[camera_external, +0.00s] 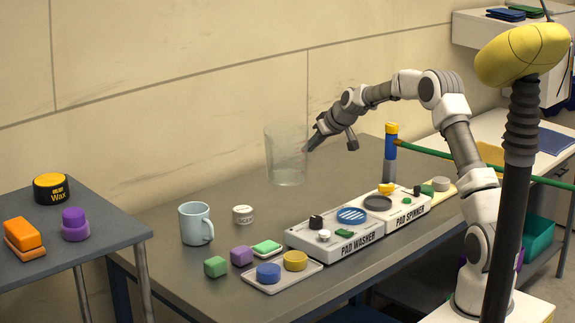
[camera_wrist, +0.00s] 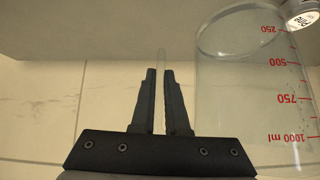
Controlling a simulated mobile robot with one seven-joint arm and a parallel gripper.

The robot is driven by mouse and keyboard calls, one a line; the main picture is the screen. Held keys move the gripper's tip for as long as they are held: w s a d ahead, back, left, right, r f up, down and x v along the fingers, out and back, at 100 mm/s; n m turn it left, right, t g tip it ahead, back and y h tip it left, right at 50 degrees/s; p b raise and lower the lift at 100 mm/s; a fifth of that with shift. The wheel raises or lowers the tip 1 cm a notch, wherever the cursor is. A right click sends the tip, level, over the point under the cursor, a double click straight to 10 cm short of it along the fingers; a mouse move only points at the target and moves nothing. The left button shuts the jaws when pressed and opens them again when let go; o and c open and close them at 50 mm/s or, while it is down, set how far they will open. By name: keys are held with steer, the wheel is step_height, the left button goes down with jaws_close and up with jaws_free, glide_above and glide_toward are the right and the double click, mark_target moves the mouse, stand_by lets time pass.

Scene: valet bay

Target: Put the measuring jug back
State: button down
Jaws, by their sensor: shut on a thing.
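The measuring jug (camera_external: 284,163) is clear and upright, held in the air above the back part of the grey table (camera_external: 240,182). In the wrist view the jug (camera_wrist: 245,95) stands right of the fingers, with red marks from 250 to 1000 ml. My gripper (camera_external: 308,147) is at the jug's right side in the external view. In the wrist view my gripper (camera_wrist: 161,72) is shut on a thin clear strip, which looks like the jug's handle. The exact grip is hard to see through the clear material.
A pale blue mug (camera_external: 194,224) and a white tub (camera_external: 243,215) stand in front of the jug. The pad washer (camera_external: 335,240) and pad spinner (camera_external: 405,208) are at right. A blue-yellow post (camera_external: 390,160) stands behind them. The back-left tabletop is clear.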

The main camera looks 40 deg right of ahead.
steer(key=s+d+r+b, duration=0.25)
steer(key=s+d, duration=0.35)
steer(key=d, duration=0.6)
steer(key=shift+w+a+f, duration=1.2)
steer(key=shift+w+f, duration=0.15)
steer(key=shift+f, duration=0.35)
steer(key=shift+w+a+f, duration=1.25)
steer(key=shift+w+f, duration=0.15)
steer(key=shift+f, duration=0.25)
steer(key=shift+w+a+f, duration=1.2)
steer(key=shift+w+f, duration=0.15)
steer(key=shift+f, duration=0.45)
steer(key=shift+f, duration=0.15)
steer(key=c, duration=0.9)
jaws_free()
